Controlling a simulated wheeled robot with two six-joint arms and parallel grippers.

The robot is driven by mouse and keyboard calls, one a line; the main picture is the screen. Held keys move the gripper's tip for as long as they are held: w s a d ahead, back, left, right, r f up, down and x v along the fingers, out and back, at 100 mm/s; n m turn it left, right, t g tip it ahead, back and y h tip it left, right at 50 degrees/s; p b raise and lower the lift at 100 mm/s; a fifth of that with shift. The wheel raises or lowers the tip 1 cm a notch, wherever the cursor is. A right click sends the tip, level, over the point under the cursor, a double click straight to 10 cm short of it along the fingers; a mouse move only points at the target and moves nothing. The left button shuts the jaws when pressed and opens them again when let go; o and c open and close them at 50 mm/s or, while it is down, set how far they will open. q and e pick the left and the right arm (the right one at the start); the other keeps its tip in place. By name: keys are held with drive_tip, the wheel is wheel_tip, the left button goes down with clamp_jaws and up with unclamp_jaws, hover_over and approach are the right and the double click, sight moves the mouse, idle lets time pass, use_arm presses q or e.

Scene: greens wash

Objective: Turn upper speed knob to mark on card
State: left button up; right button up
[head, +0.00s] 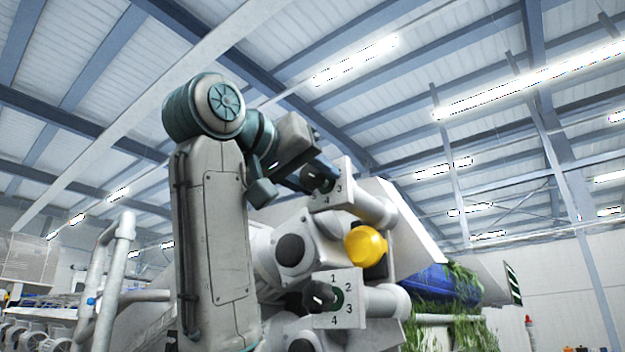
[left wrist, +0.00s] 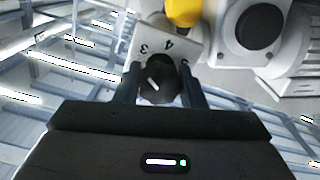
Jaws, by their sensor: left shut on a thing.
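The upper speed knob (head: 318,180) is dark and sits on a white numbered plate (head: 346,184), where a 3 and a 4 show in the head view. My left gripper (head: 303,181) reaches it from the upper left and is shut on it. In the left wrist view the dark knob (left wrist: 158,82) with a white pointer line is between the two fingers (left wrist: 158,88). The card with the mark cannot be made out. My right gripper is not in view.
A lower dark knob (head: 318,297) sits on a plate (head: 347,309) numbered 1 to 4. A yellow dome (head: 365,245) lies between the plates. Leafy greens (head: 455,290) hang by a blue drum (head: 440,281) at right. White pipe rails (head: 105,285) stand at left.

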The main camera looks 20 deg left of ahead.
use_arm(q)
drive_tip(key=m+b, duration=0.2)
drive_tip(key=shift+f+m, duration=0.15)
drive_tip(key=shift+m, duration=0.15)
drive_tip(key=m+b, duration=0.1)
drive_tip(key=m, duration=0.1)
drive_tip(key=shift+m, duration=0.3)
drive_tip(key=m+b, duration=0.1)
drive_tip(key=m, duration=0.1)
drive_tip(key=shift+m+b, duration=0.3)
drive_tip(key=shift+b, duration=0.05)
drive_tip(key=shift+r+m+b, duration=0.25)
drive_tip(key=shift+m+b, duration=0.25)
drive_tip(key=shift+m, duration=0.9)
drive_tip(key=o, duration=1)
drive_tip(key=shift+s+f, duration=0.1)
